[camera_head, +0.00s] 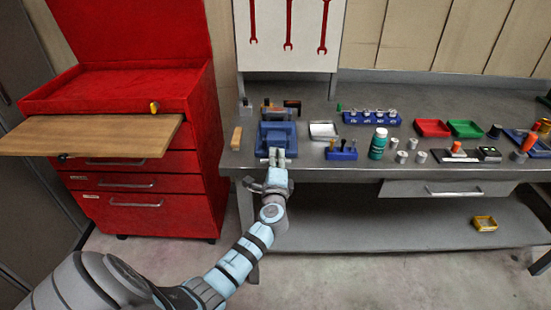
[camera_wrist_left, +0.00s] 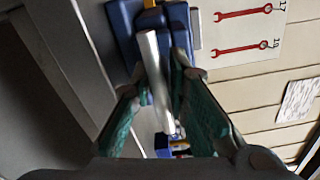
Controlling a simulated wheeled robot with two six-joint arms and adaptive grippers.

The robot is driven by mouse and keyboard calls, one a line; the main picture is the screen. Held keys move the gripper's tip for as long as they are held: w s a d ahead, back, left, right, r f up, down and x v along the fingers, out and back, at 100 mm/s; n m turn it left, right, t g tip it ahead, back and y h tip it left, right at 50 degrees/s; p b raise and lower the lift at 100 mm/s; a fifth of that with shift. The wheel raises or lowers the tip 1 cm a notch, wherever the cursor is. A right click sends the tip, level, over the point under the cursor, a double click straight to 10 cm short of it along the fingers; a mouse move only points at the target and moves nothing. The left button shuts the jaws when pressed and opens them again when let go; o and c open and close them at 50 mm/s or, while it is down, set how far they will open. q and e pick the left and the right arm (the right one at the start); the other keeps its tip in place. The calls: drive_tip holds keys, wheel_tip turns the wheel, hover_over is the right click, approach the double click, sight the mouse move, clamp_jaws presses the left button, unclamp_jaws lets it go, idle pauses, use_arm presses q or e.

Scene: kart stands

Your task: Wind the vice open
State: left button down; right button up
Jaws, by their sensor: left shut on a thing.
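The blue vice (camera_head: 278,134) stands on the front edge of the grey bench, left of its middle. In the left wrist view the vice (camera_wrist_left: 123,22) shows at the top, partly cut off. Its silver handle bar (camera_wrist_left: 152,65) runs down between my fingers. My left gripper (camera_head: 274,164) is at the front of the vice, just off the bench edge, shut on the handle. The left gripper's green-padded fingers (camera_wrist_left: 160,105) stand on both sides of the bar. How far apart the vice jaws are is hard to tell. My right gripper is not in view.
A wooden block (camera_head: 237,138) lies left of the vice, and a blue holder (camera_head: 341,152) and green bottle (camera_head: 378,144) stand to the right. A red cabinet (camera_head: 150,190) stands at left. Floor before the bench is clear.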

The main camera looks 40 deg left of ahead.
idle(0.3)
use_arm(q)
drive_tip(key=c, duration=1.5)
unclamp_jaws()
drive_tip(key=shift+c, duration=0.2)
drive_tip(key=v, duration=1.2)
